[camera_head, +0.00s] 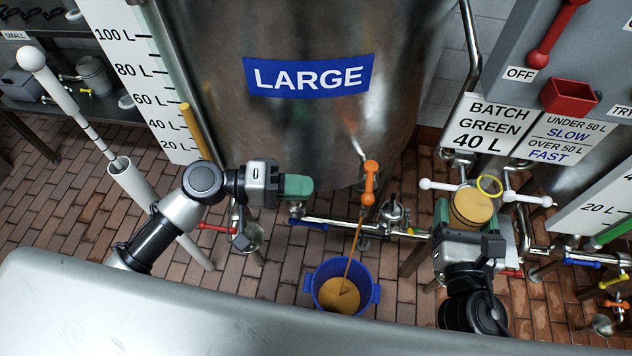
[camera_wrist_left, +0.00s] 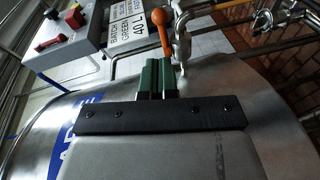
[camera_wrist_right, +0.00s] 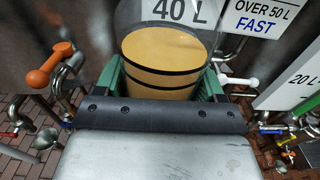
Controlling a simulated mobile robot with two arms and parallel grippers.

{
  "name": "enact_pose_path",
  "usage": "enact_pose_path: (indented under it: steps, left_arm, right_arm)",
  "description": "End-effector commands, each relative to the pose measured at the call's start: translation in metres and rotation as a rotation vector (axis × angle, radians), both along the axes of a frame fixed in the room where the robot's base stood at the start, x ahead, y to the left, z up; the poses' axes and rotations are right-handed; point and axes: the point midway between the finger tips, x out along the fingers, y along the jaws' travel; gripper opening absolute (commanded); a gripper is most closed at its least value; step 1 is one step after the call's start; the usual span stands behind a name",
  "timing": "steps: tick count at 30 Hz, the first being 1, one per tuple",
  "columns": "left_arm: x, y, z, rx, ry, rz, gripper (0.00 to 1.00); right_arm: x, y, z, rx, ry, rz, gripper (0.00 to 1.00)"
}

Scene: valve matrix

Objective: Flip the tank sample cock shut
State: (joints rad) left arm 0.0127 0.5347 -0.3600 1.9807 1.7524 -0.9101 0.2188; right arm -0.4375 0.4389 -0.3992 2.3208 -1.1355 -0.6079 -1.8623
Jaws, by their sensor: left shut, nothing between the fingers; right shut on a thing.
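The tank sample cock has an orange handle (camera_head: 369,183) on the front of the LARGE steel tank (camera_head: 300,125). A thin brown stream runs down from it into a blue bucket (camera_head: 309,283) on the floor. My left gripper (camera_head: 303,187) is shut and empty, just left of the handle. In the left wrist view the handle (camera_wrist_left: 160,20) stands just beyond the closed green fingertips; I cannot tell whether they touch. My right gripper (camera_head: 471,213) is shut on a clear jar (camera_wrist_right: 168,60) of amber liquid, held upright right of the cock.
A pipe with a blue lever (camera_head: 308,224) and a white-handled valve (camera_head: 437,185) runs below the tank. A red lever (camera_head: 216,227) is below my left wrist. A grey panel with a red switch (camera_head: 538,60) is at upper right. A white tube (camera_head: 130,185) stands at left.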

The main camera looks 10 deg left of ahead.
Motion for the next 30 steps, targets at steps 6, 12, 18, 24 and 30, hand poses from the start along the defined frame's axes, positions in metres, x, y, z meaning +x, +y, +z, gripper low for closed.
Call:
enact_pose_path:
  steps: [6,12,18,24,30]
  left_arm:
    - [0.008,-0.040,-0.002,-0.004,0.000,0.000,0.00]
    - [0.014,-0.068,-0.007,-0.002,0.001,0.000,0.00]
    - [0.017,-0.081,-0.010,0.000,-0.001,0.001,0.00]
    - [0.017,-0.082,-0.011,0.001,-0.001,0.001,0.00]
    - [0.017,-0.082,-0.011,0.000,0.000,0.002,0.00]
  right_arm:
    - [0.000,0.000,0.011,0.000,-0.003,0.000,0.46]
    - [0.000,0.000,0.016,0.000,-0.003,0.000,0.46]
    - [0.000,0.000,0.018,0.000,-0.003,0.000,0.46]
    - [0.000,0.000,0.018,0.000,-0.003,0.000,0.46]
    - [0.000,0.000,0.018,0.000,-0.003,0.000,0.46]
